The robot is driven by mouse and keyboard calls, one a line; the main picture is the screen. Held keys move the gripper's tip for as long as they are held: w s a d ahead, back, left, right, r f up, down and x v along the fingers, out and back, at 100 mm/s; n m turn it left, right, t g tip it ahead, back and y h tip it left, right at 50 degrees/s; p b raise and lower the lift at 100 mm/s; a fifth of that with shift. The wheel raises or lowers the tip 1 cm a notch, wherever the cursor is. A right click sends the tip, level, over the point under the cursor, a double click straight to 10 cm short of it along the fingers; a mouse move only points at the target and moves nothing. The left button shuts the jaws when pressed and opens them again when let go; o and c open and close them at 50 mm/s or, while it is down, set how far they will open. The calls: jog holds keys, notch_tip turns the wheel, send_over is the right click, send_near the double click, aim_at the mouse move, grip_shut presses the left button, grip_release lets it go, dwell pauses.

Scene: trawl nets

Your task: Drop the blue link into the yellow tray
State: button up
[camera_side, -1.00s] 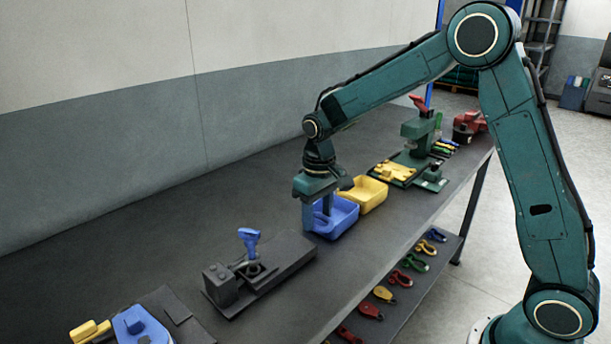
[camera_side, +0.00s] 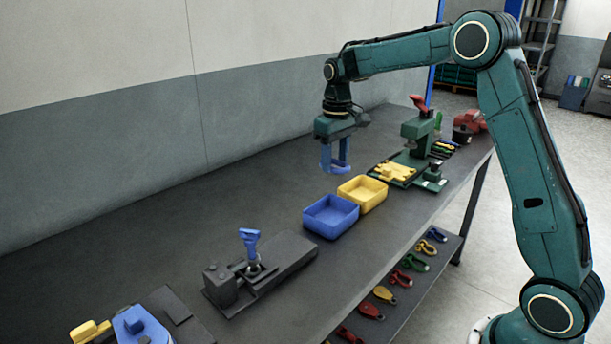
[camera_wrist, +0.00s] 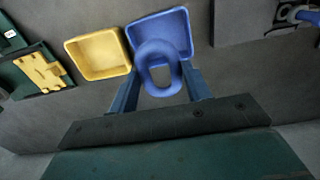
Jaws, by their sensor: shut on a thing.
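My gripper (camera_side: 336,165) is raised above the bench, behind and above the trays in the side view. In the wrist view it (camera_wrist: 160,88) is shut on the blue link (camera_wrist: 155,49), a rounded oval ring with an open middle, held between the two fingers. The yellow tray (camera_side: 362,190) is a square open box that looks empty. In the wrist view the yellow tray (camera_wrist: 97,54) lies left of the link. The link overlaps the blue tray in that view and is held clear of it.
The blue tray (camera_side: 332,216) stands beside the yellow tray and looks empty. A green press (camera_side: 416,145) with a red handle stands right of the trays. A dark fixture (camera_side: 262,275) with a blue-handled tool is at front left. The bench behind the trays is clear.

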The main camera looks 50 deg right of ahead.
jog(key=d, duration=1.6)
send_over(365, 197)
notch_tip(365, 197, down, 5)
jog(key=shift+f, duration=0.15)
jog(key=shift+f, duration=0.1)
jog(key=shift+f, duration=2.9)
jog(key=o, duration=1.2)
